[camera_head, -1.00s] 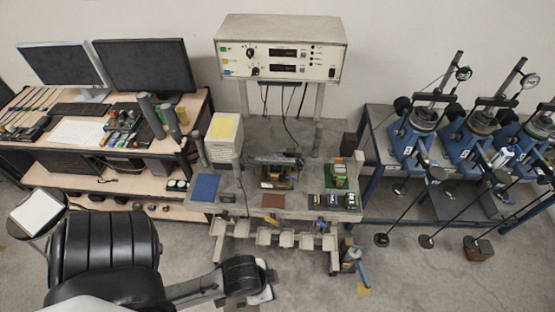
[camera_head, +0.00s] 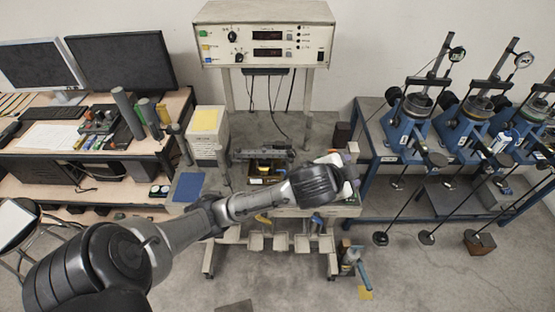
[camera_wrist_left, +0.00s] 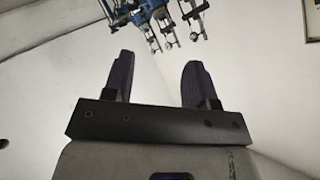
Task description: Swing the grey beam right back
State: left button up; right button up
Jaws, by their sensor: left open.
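Three blue lever frames stand on the bench at the right, each with a grey beam slanting up from it: the nearest-left beam (camera_head: 439,58), the middle beam (camera_head: 504,58) and the right beam (camera_head: 547,85), partly cut off. I cannot tell which one is meant. My left gripper (camera_head: 352,158) is left of the frames and apart from them, above the middle table; its fingers are hard to make out there. In the left wrist view my left gripper (camera_wrist_left: 156,66) is open and empty, with the blue frames (camera_wrist_left: 163,20) small beyond it. My right gripper is not in view.
Thin rods with dark weights (camera_head: 381,239) hang in front of the blue bench (camera_head: 375,150). A control box (camera_head: 265,38) stands behind the middle table. Monitors (camera_head: 120,62) stand on the left desk. Floor between table and bench is mostly open.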

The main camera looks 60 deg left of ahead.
pick_arm(q)
jog(key=w+a+r+y+b, duration=0.2)
jog(key=w+a+b, duration=0.1)
jog(key=w+a, duration=0.4)
jog(key=m+g+h+b, duration=0.15)
jog(key=g+h, duration=0.45)
jog(key=g, duration=0.6)
send_over(277, 152)
notch_tip(277, 152, down, 13)
notch_tip(277, 152, down, 12)
jog(key=shift+w+f+b, duration=0.1)
jog(key=shift+f+b, duration=0.05)
jog(key=shift+b, duration=0.15)
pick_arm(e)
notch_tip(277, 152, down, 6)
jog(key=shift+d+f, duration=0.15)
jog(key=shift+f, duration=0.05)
pick_arm(q)
grip_shut()
